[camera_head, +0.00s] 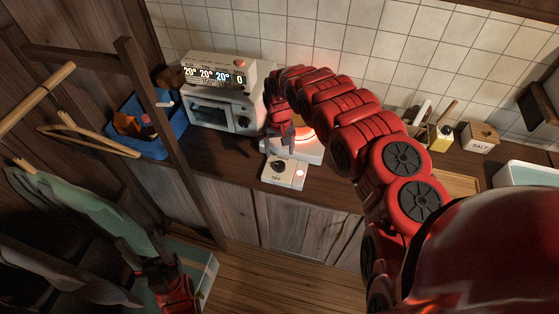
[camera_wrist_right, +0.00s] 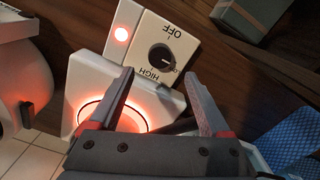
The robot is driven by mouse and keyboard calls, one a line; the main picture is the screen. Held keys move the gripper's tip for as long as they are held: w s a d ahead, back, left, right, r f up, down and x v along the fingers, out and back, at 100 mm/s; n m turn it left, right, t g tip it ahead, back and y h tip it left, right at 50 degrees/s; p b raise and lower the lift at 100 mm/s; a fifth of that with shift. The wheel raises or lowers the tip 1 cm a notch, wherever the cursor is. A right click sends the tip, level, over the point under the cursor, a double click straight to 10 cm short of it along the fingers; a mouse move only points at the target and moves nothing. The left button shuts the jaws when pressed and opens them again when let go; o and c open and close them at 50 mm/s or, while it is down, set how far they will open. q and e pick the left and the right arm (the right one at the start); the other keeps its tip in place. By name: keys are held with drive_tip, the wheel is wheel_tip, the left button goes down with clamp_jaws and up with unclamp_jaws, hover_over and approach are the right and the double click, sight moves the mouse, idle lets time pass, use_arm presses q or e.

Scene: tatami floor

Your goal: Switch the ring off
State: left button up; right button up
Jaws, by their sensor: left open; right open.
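The ring (camera_head: 305,134) glows orange-red on its white hot plate; it also glows in the right wrist view (camera_wrist_right: 88,110), partly hidden by my finger. I cannot tell clearly where the knob points. My right gripper (camera_wrist_right: 164,80) is open, its fingers pointing towards the box with the knob between their directions; no contact shows. It also shows in the head view (camera_head: 280,146). My left gripper (camera_head: 148,262) is open and empty at the lower left, away from the counter.
A toaster oven (camera_head: 222,114) with a display box (camera_head: 215,72) on top stands left of the ring. A blue basket (camera_head: 172,140) is further left. A salt box (camera_head: 480,137) and a yellow bottle (camera_head: 442,139) stand right. A wooden rack (camera_head: 150,110) is by my left arm.

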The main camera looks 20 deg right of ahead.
sight(280, 165)
drive_tip(key=f, duration=0.5)
drive_tip(key=shift+a+f+p, duration=0.2)
drive_tip(key=shift+p, duration=0.1)
drive_tip(key=shift+s+d+f, duration=0.15)
drive_tip(key=shift+d+f, duration=0.05)
drive_tip(key=shift+f, duration=0.65)
clamp_jaws()
